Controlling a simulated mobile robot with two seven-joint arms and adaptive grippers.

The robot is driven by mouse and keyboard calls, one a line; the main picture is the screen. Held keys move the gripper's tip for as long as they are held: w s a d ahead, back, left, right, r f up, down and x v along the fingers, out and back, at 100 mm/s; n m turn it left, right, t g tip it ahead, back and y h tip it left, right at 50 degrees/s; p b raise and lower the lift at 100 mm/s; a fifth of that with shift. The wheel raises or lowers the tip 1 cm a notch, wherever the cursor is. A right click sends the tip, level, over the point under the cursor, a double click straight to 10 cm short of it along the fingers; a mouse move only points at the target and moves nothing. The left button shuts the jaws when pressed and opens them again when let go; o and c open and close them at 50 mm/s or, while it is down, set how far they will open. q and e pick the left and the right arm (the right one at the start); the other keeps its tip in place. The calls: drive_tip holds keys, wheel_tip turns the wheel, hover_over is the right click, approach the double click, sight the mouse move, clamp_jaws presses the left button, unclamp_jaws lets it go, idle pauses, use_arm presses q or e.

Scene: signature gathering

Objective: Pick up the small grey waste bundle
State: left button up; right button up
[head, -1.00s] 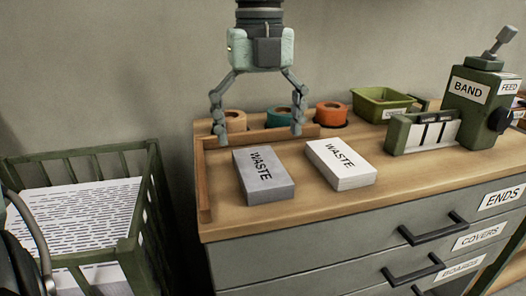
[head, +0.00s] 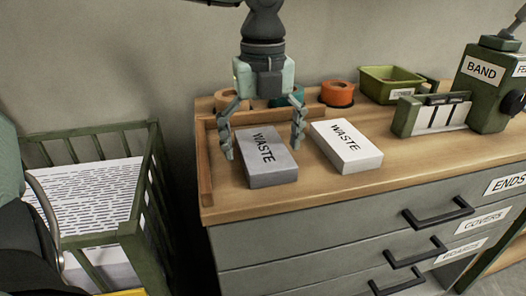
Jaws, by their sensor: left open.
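The small grey waste bundle (head: 270,165) lies flat on the wooden top of the drawer cabinet, its label reading WASTE. A white bundle (head: 346,147), also labelled WASTE, lies just to its right with a narrow gap. My left gripper (head: 263,150) points down over the grey bundle. Its fingers are open and empty, one at the bundle's left side and one at its right near the gap. I cannot tell whether the fingertips touch it. My right gripper is not in view.
A low wooden rail (head: 205,165) edges the worktop's left side and back. Tape rolls, including an orange one (head: 337,93), and a green tray (head: 390,82) stand behind. The green BAND machine (head: 480,85) is at right. A green crate of printed sheets (head: 150,200) stands left.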

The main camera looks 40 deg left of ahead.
use_arm(q)
drive_tip(key=c, duration=1.3)
drive_tip(key=shift+r, duration=0.1)
drive_tip(key=shift+c, duration=0.2)
